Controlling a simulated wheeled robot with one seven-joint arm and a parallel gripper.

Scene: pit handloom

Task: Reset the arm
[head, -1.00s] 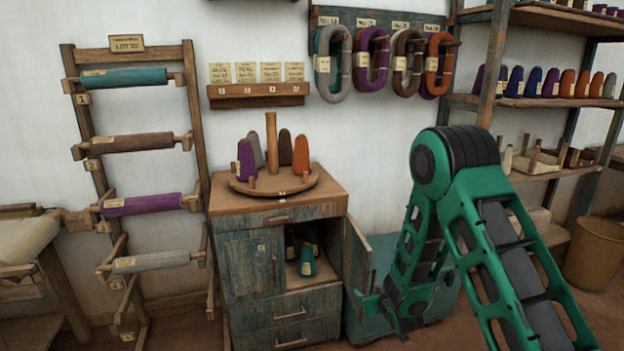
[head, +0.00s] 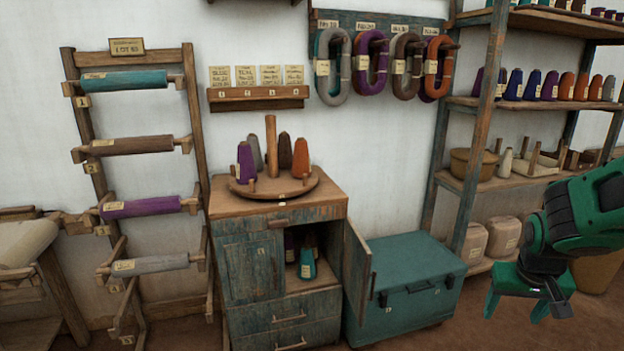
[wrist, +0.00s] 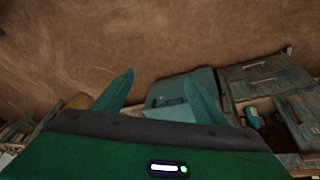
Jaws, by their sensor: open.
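My gripper (head: 541,303) is at the lower right in the head view, in front of the shelf rack and to the right of the teal chest. Its two green fingers point down and stand apart with nothing between them. In the wrist view my gripper (wrist: 165,98) shows both fingers spread, with floor and the chest beyond. My arm is folded at the right edge of the head view, and most of it is out of the picture.
A cabinet (head: 262,268) has its right door (head: 357,268) hanging open, with cones inside. A round tray (head: 243,188) with several cones stands on top. The teal chest (head: 410,285) is closed. A bobbin rack (head: 85,130) stands left. The shelf rack (head: 487,135) is close behind my gripper.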

